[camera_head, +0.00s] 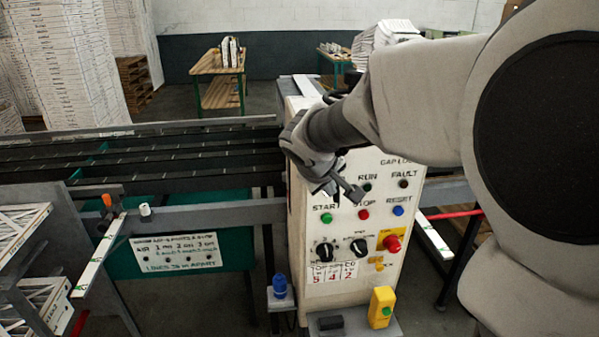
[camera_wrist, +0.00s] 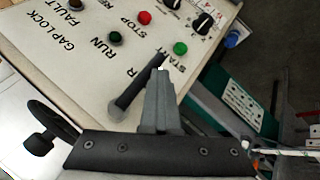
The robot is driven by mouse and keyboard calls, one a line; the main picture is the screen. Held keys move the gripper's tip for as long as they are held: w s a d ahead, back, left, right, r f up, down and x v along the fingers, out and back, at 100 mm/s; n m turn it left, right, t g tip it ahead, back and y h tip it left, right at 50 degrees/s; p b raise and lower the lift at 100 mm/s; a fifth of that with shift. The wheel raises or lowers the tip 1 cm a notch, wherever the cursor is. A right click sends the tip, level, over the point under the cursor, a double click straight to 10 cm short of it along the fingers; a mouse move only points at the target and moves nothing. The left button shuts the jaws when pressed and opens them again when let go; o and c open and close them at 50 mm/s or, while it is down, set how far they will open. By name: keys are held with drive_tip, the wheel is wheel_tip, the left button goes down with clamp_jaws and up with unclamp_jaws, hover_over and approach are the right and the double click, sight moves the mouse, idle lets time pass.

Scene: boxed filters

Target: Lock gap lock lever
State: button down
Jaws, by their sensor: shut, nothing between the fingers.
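The control panel (camera_head: 345,250) stands upright in the middle of the head view, with a "GAP LOCK" label near its upper right edge. A dark grey bar with a thick end (camera_head: 356,193), which looks like the lever, sticks out in front of the panel. It also shows in the wrist view (camera_wrist: 132,92), lying slanted just left of my fingers. My gripper (camera_head: 333,185) is shut and empty at the upper left of the panel; its fingertips also show in the wrist view (camera_wrist: 160,72). They are close beside the bar; I cannot tell whether they touch.
A green start button (camera_wrist: 180,48), a red stop button (camera_wrist: 144,18) and black dials (camera_head: 325,250) are close by on the panel. A black handwheel (camera_wrist: 50,125) is at left in the wrist view. A roller conveyor (camera_head: 150,155) runs left of the panel. A yellow box (camera_head: 382,307) stands below.

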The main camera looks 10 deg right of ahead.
sight(358, 177)
drive_tip(key=shift+d+f+n+h+b, duration=0.35)
drive_tip(key=shift+f+h+b, duration=0.4)
drive_tip(key=shift+b, duration=1.75)
drive_tip(key=d+r+n+t+h+b, duration=0.3)
drive_tip(key=h+b, duration=0.8)
drive_tip(key=b, duration=0.8)
drive_tip(key=d+n+t, duration=0.1)
drive_tip(key=d+n, duration=0.1)
drive_tip(key=n, duration=0.1)
drive_tip(key=shift+r, duration=0.2)
drive_tip(key=shift+d+r, duration=0.1)
drive_tip(key=shift+d, duration=0.05)
drive_tip(key=shift+b, duration=0.35)
